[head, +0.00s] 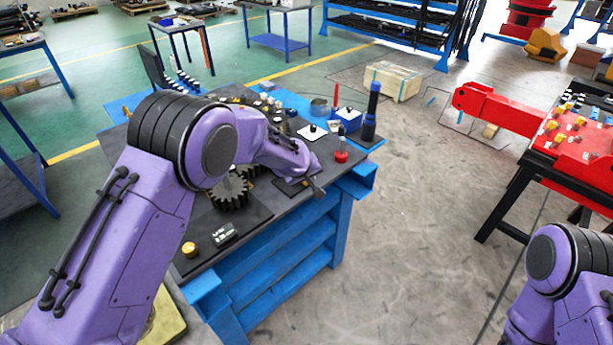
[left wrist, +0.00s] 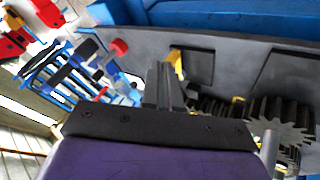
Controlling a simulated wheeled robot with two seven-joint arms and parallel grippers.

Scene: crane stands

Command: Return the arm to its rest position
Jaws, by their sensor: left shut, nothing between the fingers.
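My left arm, purple with black joint rings, reaches from the left over the workbench (head: 270,212). My left gripper (head: 317,189) is over the bench's front right edge, beside a dark flat plate (head: 291,187). In the left wrist view the left gripper (left wrist: 165,82) shows its grey fingers together, with nothing between them. Whether the fingertips touch the bench I cannot tell. Of my right arm only purple links show at the lower right of the head view; its gripper is out of view.
A dark gear (head: 230,192) lies left of the left gripper; it also shows in the left wrist view (left wrist: 285,128). A red-topped item (head: 341,156) and a dark blue-capped bottle (head: 371,112) stand to the right.

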